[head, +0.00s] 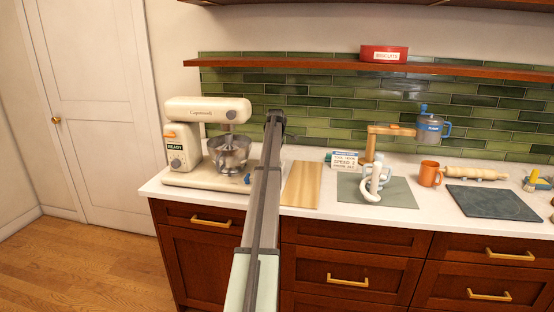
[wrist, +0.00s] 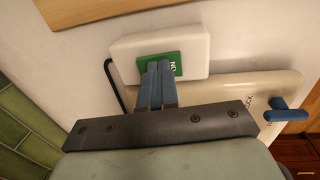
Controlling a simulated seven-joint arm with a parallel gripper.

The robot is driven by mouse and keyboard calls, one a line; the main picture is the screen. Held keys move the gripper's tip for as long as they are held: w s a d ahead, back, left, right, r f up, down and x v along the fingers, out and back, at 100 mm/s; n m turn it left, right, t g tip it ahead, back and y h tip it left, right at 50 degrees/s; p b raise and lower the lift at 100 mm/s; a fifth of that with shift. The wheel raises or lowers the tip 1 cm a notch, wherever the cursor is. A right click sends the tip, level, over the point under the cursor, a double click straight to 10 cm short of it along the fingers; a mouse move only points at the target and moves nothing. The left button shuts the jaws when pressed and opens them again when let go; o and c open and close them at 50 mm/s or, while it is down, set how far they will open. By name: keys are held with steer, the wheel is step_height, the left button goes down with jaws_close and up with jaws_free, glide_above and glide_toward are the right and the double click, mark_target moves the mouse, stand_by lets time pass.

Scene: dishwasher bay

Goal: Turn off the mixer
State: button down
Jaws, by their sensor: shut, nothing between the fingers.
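The cream stand mixer (head: 207,115) stands at the left end of the counter, with a steel bowl (head: 229,152) under its head. Its side panel reads READY, with a dial below. In the wrist view, a white box (wrist: 197,42) with a green panel (wrist: 172,62) marked ON lies beside the mixer's base (wrist: 235,88). My gripper (wrist: 160,68) is shut and empty, its blue fingertips over the green panel's edge. I cannot tell whether they touch it. In the head view my arm hides the fingers and the white box.
A blue lever (wrist: 287,110) sits on the mixer's base near lettering that seems to read LOCK. A wooden board (head: 301,184) lies right of my arm. A shelf (head: 450,71) runs above.

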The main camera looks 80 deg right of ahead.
steer(key=shift+r, duration=0.1)
step_height(320, 180, up, 14)
steer(key=a, duration=0.1)
steer(key=shift+a, duration=0.3)
stand_by(0.3)
steer(key=shift+w+d, duration=0.1)
steer(key=shift+d, duration=0.6)
steer(key=shift+f, duration=0.25)
